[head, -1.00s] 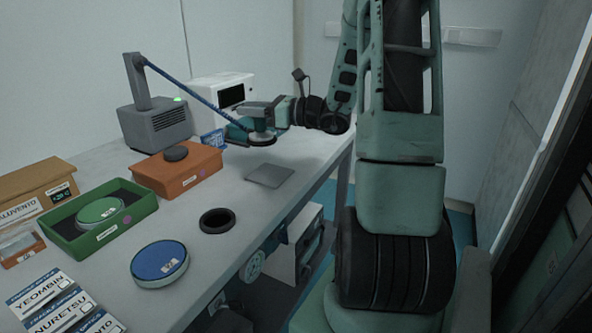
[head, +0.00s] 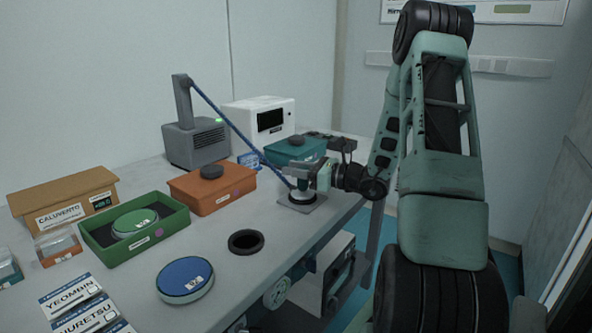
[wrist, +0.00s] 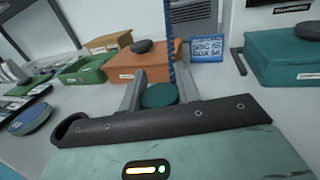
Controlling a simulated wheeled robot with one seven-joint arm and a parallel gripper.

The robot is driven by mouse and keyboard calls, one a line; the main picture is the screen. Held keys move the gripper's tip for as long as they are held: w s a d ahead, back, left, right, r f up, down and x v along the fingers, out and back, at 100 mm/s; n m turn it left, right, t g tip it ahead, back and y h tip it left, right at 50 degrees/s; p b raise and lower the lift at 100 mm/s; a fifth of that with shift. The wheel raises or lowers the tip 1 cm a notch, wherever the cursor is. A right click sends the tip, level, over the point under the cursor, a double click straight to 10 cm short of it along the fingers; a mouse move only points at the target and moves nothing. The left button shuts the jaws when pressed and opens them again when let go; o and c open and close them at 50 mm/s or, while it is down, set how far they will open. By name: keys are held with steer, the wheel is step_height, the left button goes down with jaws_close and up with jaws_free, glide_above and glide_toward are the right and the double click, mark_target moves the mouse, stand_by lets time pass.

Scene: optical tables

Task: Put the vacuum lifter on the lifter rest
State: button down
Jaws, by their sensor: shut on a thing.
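The vacuum lifter (head: 301,195) is a small round tool with a pale body and a dark underside, tied to a blue hose. My gripper (head: 312,180) is shut on it. In the wrist view its green round top (wrist: 160,95) shows between my two fingers. The lifter is upright over a thin grey square plate (head: 286,204) near the table's front edge, which looks like the lifter rest. It is very low over the plate; I cannot tell whether it touches. The plate is partly hidden by the lifter.
The blue hose (head: 228,120) runs to a grey pump unit (head: 196,145). A teal box (head: 290,150) stands just behind my gripper, and an orange box (head: 208,192) to the left. A black ring (head: 246,242) and a blue disc (head: 185,280) lie nearer on the table.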

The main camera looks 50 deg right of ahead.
steer(key=shift+f, duration=0.15)
steer(key=c, duration=1)
jaws_free()
steer(key=shift+r, duration=0.2)
steer(key=shift+s+d, duration=0.15)
steer(key=shift+s, duration=0.1)
steer(key=v, duration=1.1)
steer(key=shift+s+d+b, duration=0.1)
steer(key=shift+s+b, duration=0.1)
steer(key=shift+b, duration=0.1)
